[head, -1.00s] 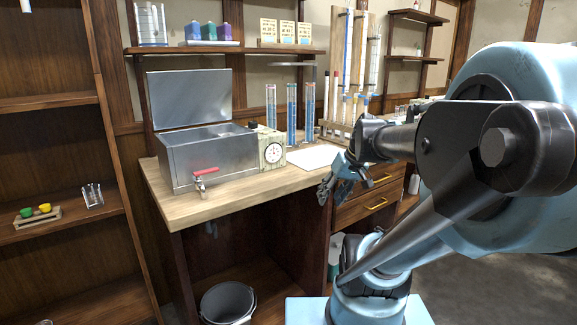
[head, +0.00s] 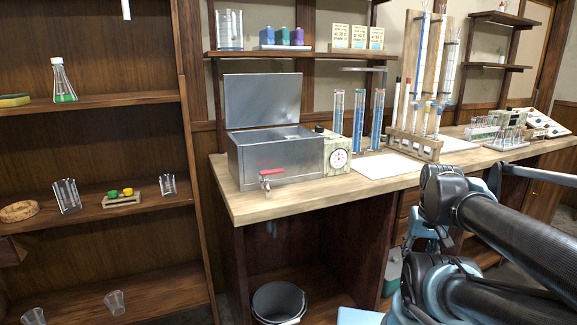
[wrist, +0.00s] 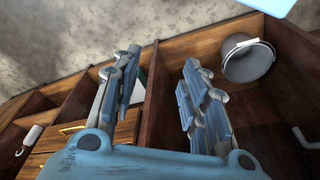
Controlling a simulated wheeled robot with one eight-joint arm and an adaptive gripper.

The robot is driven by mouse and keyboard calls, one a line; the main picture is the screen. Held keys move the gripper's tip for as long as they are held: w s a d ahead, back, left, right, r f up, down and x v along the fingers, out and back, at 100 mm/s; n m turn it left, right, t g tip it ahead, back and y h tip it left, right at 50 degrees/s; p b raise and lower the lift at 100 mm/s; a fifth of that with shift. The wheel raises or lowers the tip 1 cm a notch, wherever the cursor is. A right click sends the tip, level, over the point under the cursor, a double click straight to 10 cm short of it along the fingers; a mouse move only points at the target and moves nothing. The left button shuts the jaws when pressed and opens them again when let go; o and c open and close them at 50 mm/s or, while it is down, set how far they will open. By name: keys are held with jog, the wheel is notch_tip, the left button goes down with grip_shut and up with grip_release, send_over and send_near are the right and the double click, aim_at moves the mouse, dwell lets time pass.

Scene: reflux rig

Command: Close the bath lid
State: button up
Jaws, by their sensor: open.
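The steel bath (head: 280,158) stands on the left end of the wooden bench, with a red-handled tap on its front. Its flat metal lid (head: 263,100) stands upright at the back edge, so the bath is open on top. My gripper (wrist: 160,85) is open and empty in the wrist view, its two blue fingers well apart. In the head view it is partly hidden behind my arm, low in front of the bench and right of the bath. The bath and lid are not in the wrist view.
A dial box (head: 338,155) adjoins the bath's right side, with blue cylinders (head: 359,120) behind it. A shelf (head: 300,54) with bottles hangs above. A tube rack (head: 413,144) stands farther right. A bucket (head: 279,302) sits under the bench; it also shows in the wrist view (wrist: 249,60).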

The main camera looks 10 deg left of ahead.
jog(key=shift+w+f, duration=0.2)
jog(key=shift+w, duration=0.2)
